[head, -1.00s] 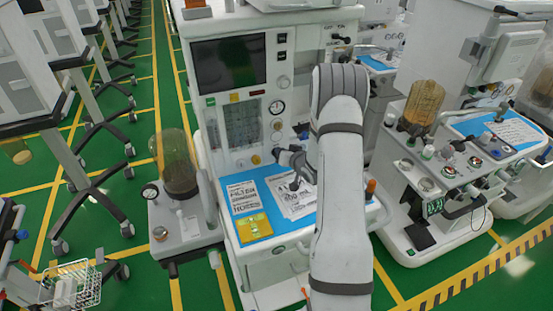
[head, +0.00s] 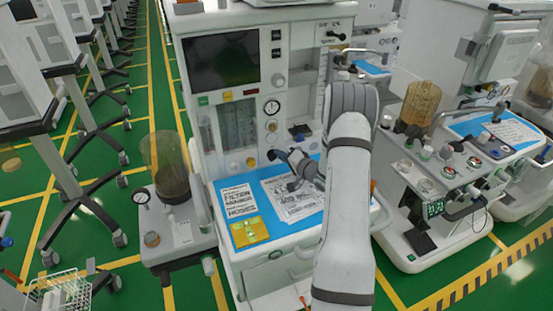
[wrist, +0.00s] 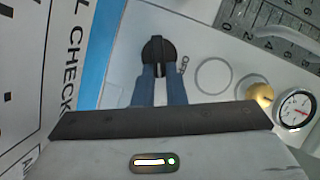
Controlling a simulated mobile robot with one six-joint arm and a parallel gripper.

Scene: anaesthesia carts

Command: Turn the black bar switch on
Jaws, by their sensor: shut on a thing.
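The black bar switch (wrist: 158,50) is a round black knob with a raised bar, on the white front panel of the anaesthesia machine. In the wrist view its bar stands about upright, and part of an OFF label shows to its right. My gripper (wrist: 160,75) is shut on the bar, with one blue-grey finger on each side. In the head view my gripper (head: 277,156) reaches the panel just above the blue work surface; the switch is too small and covered to make out there.
A pressure gauge (wrist: 294,108) and a brass knob (wrist: 262,94) sit right of the switch. Printed sheets (head: 292,198) and a yellow pad (head: 249,231) lie on the blue work surface (head: 270,238). Another machine (head: 440,180) stands at the right.

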